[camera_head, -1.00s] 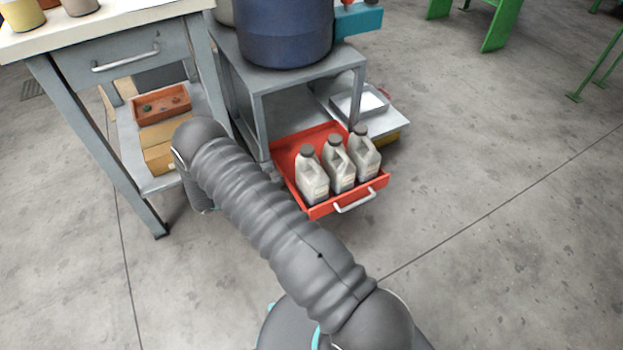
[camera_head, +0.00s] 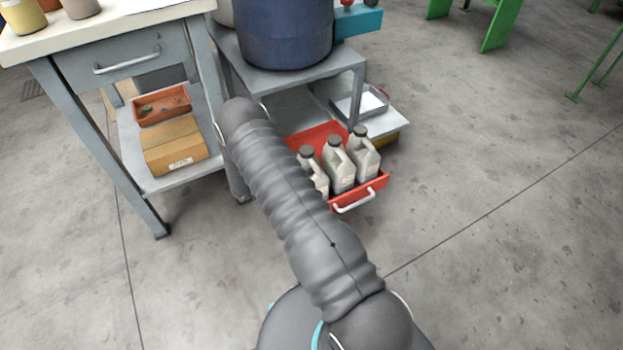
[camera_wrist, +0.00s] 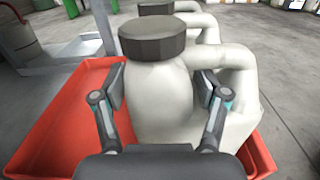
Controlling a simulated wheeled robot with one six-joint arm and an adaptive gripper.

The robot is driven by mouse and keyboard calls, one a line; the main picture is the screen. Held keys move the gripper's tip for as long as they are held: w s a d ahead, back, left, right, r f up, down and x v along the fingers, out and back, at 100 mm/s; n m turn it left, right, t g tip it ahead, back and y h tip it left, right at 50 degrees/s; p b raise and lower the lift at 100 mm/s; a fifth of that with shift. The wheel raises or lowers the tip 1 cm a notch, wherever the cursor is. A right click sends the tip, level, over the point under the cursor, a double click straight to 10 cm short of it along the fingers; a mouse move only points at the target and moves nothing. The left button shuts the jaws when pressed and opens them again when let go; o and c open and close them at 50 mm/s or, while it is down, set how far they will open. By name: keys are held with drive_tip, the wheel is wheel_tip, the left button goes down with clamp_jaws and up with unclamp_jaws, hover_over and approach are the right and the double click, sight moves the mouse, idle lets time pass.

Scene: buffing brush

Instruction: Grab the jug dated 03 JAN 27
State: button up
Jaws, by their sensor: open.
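Three off-white jugs with dark caps stand in a row in an open red drawer (camera_head: 375,187): a left jug (camera_head: 318,182), a middle jug (camera_head: 341,172) and a right jug (camera_head: 365,160). The labels are too small to read in the head view, so I cannot tell which is dated 03 JAN 27. In the wrist view my gripper (camera_wrist: 162,105) is open, with one finger on each side of the nearest jug's body (camera_wrist: 160,90), below its dark cap. Another jug (camera_wrist: 190,22) stands behind it. In the head view my arm hides the gripper and part of the left jug.
The drawer sits under a grey metal stand (camera_head: 300,78) bearing a blue drum (camera_head: 285,35). A workbench (camera_head: 90,45) with a lower shelf holding boxes stands left. The left part of the drawer (camera_wrist: 60,120) is empty.

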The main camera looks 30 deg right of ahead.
drive_tip(key=shift+d, duration=0.4)
clamp_jaws()
drive_tip(key=shift+r, duration=0.1)
